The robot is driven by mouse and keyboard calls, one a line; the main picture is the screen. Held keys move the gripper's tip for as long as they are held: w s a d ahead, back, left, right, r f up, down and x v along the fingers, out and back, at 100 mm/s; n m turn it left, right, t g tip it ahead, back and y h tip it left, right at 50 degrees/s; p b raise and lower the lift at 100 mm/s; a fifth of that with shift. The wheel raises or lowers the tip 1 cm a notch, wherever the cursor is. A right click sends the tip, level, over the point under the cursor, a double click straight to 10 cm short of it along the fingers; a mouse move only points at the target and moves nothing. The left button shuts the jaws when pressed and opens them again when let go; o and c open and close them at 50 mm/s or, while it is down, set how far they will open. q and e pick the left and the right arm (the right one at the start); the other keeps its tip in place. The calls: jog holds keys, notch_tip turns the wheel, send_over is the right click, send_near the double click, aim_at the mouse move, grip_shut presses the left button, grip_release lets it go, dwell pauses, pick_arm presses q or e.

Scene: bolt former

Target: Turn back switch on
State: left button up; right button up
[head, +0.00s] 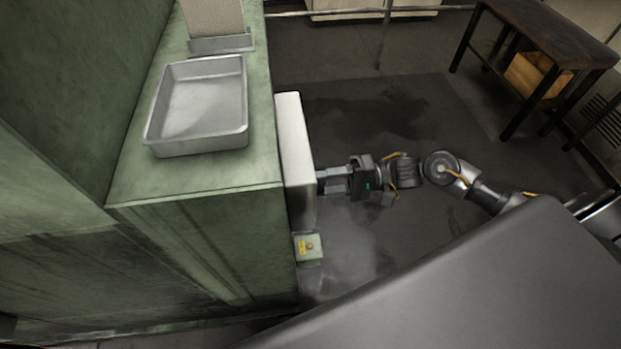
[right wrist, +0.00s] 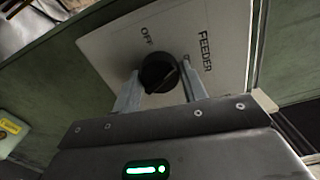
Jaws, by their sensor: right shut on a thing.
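The switch is a round black knob (right wrist: 158,70) on a white panel (right wrist: 105,47) marked OFF and FEEDER in the right wrist view. I cannot tell clearly which mark the knob points to. In the head view the white box (head: 294,140) stands on the side of the green machine, and the knob is hidden. My right gripper (head: 322,181) reaches the box's right face from the right. Its fingers (right wrist: 163,84) are on both sides of the knob and shut on it. My left gripper is not in view.
A grey metal tray (head: 200,146) sits on the green machine top (head: 135,188). A small box with a yellow label and a red button (head: 308,248) is below the white box. A dark table (head: 545,32) stands at the far right. The floor between is clear.

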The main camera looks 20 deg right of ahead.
jog(key=m+p, duration=0.2)
jog(key=p, duration=0.1)
dwell(0.4)
jog(key=shift+p, duration=0.3)
jog(key=m+p, duration=0.3)
jog(key=p, duration=0.1)
jog(key=shift+r, duration=0.2)
jog(key=shift+f+m+p, duration=0.15)
jog(key=shift+m+p, duration=0.45)
